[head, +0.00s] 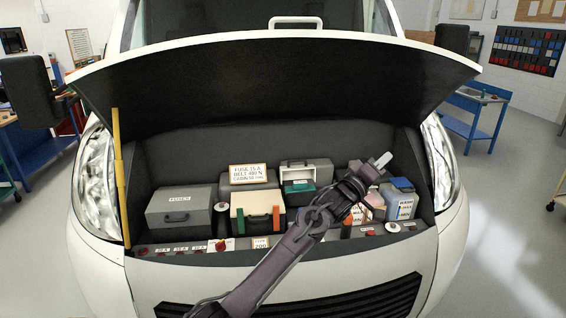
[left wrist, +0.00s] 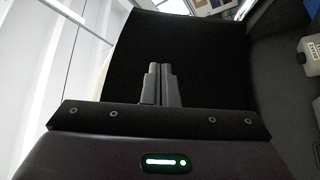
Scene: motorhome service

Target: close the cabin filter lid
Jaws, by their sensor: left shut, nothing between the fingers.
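A grey box (head: 307,172) stands at the back of the engine bay, right of centre. It has a pale-edged upright part, and a green piece (head: 299,187) shows at its front. This looks like the cabin filter housing with its lid raised, but I cannot read a label on it. My left gripper (head: 383,160) is shut and empty, to the right of this box and apart from it in the picture. In the left wrist view its two fingers (left wrist: 160,84) lie together against a dark surface. My right gripper is not in view.
The raised hood (head: 280,85) overhangs the bay, with a yellow prop (head: 118,180) at left. A grey fuse box (head: 181,206), a cream box with orange and green clips (head: 256,212), and a bluish bottle (head: 401,205) crowd the bay. My left arm crosses the front right.

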